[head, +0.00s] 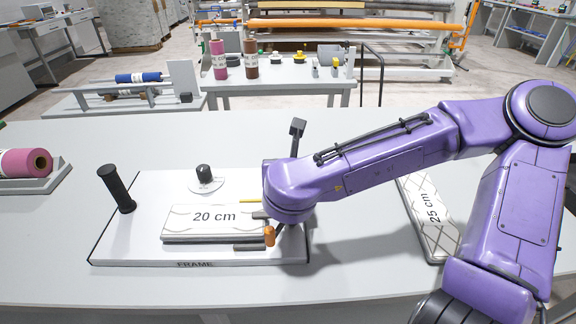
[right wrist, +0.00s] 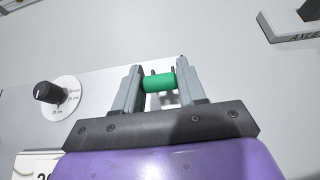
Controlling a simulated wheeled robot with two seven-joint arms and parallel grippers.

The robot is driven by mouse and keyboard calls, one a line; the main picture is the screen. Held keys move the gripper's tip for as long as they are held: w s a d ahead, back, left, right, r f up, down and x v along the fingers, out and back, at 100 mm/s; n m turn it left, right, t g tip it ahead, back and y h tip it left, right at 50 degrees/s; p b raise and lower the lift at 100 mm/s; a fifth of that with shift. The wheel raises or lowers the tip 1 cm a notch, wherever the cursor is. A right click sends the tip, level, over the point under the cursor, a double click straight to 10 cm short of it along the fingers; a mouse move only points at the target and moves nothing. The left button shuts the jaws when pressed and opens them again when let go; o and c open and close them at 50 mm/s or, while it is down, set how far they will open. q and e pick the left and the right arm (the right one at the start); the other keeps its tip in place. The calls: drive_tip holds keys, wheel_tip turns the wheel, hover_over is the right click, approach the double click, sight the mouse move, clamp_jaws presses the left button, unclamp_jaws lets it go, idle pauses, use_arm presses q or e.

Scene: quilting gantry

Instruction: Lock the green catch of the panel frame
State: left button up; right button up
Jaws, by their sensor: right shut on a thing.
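The panel frame (head: 140,235) is a white board marked FRAME that lies on the grey table. It carries a black upright handle (head: 118,189), a black knob on a round dial (head: 205,177) and a 20 cm panel (head: 185,222). The green catch (right wrist: 160,83) shows in the right wrist view as a green cylinder between the fingers of my right gripper (right wrist: 158,84), which is shut on it. In the head view my purple right arm hides the catch and most of the gripper. The knob and dial (right wrist: 46,93) also show in the wrist view. My left gripper is not in view.
A 25 cm panel (head: 436,238) lies on the table to the right, partly behind my arm. A pink roll (head: 22,163) sits on a grey holder at the left edge. A dark post (head: 297,128) stands behind my arm. The table's back left is clear.

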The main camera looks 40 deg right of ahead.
drive_tip(key=o, duration=1)
drive_tip(key=shift+s+a+r, duration=0.15)
drive_tip(key=shift+s, duration=0.05)
drive_tip(key=s+a+b, duration=0.1)
drive_tip(key=b, duration=0.1)
drive_tip(key=s+a+r+b, duration=0.1)
drive_tip(key=s+b, duration=0.1)
drive_tip(key=v, duration=0.3)
drive_tip(key=b+v, duration=0.1)
drive_tip(key=v, duration=0.2)
drive_tip(key=shift+r, duration=0.45)
drive_tip(key=shift+r, duration=0.1)
